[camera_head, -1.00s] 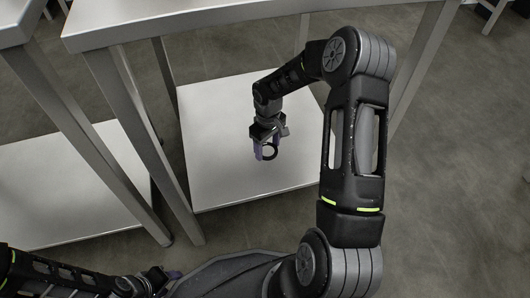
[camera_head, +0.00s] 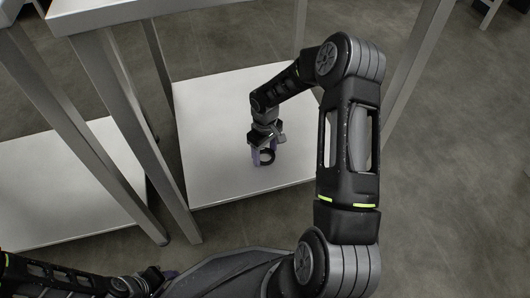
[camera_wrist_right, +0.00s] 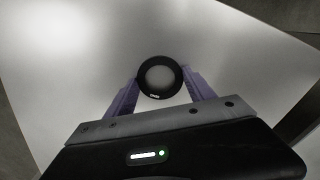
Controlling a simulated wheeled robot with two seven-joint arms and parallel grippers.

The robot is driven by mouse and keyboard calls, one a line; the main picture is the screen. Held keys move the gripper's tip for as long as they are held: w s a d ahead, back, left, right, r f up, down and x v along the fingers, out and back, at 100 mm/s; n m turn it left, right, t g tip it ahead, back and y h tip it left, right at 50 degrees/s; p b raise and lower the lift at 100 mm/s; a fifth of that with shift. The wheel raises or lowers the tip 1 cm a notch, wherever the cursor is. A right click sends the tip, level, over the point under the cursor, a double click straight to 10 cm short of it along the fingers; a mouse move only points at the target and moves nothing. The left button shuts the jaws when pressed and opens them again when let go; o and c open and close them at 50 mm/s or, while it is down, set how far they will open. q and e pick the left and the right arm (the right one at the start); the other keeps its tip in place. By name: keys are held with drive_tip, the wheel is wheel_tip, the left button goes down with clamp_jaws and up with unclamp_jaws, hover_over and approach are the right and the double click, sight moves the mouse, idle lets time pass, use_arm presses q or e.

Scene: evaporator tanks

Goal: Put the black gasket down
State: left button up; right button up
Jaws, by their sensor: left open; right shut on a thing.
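The black gasket (camera_head: 268,163) is a small dark ring above or on the white lower shelf (camera_head: 215,120) of the metal table. My right gripper (camera_head: 263,157) reaches down to it and is shut on it. In the right wrist view the gasket (camera_wrist_right: 160,95) sits between the two purple fingertips (camera_wrist_right: 161,82), with the pale shelf showing through its hole. I cannot tell whether the gasket touches the shelf. My left gripper (camera_head: 168,275) is low at the bottom left, open, partly hidden and away from the gasket.
A second white lower shelf (camera_head: 60,190) lies to the left, beyond metal legs. The shelf around the gasket is bare.

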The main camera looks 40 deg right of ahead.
drive_tip(key=shift+f, duration=0.1)
drive_tip(key=shift+f+b, duration=0.35)
